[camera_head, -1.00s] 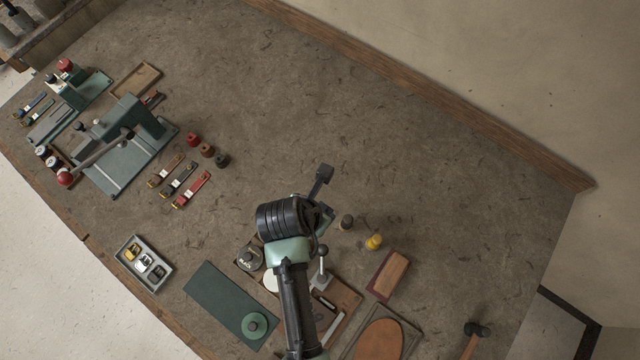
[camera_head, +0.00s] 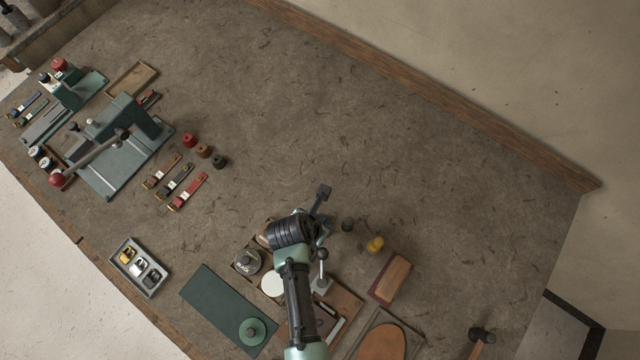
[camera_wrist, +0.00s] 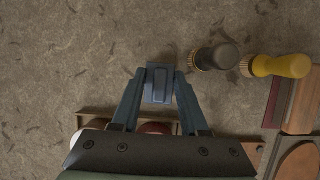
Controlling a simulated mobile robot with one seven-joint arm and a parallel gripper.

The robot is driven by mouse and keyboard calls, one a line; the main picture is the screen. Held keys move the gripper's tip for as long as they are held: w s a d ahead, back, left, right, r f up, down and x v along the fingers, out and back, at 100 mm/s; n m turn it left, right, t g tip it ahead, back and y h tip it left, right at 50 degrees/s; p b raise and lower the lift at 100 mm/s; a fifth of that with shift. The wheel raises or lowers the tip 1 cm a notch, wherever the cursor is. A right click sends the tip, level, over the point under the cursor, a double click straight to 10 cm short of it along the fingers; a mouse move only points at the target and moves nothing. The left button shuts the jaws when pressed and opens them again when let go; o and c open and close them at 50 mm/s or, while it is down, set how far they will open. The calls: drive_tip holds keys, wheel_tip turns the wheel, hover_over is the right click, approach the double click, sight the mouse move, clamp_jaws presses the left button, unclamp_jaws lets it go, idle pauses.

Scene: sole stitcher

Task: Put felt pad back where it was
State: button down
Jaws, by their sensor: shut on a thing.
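My gripper (camera_wrist: 160,88) shows in the wrist view with its two blue-grey fingers closed around a small dark blue-grey block (camera_wrist: 158,84), which I take to be the felt pad. The block is about as dark as the fingers, so its edges are hard to make out.
Round tins, including a white one (camera_head: 272,285), stand near my arm. A green mat (camera_head: 212,300) lies lower left. The upper middle of the worktop (camera_head: 340,120) is clear.

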drive_tip(key=shift+f, duration=0.3)
drive_tip(key=shift+f, duration=0.1)
drive_tip(key=shift+c, duration=2.1)
unclamp_jaws()
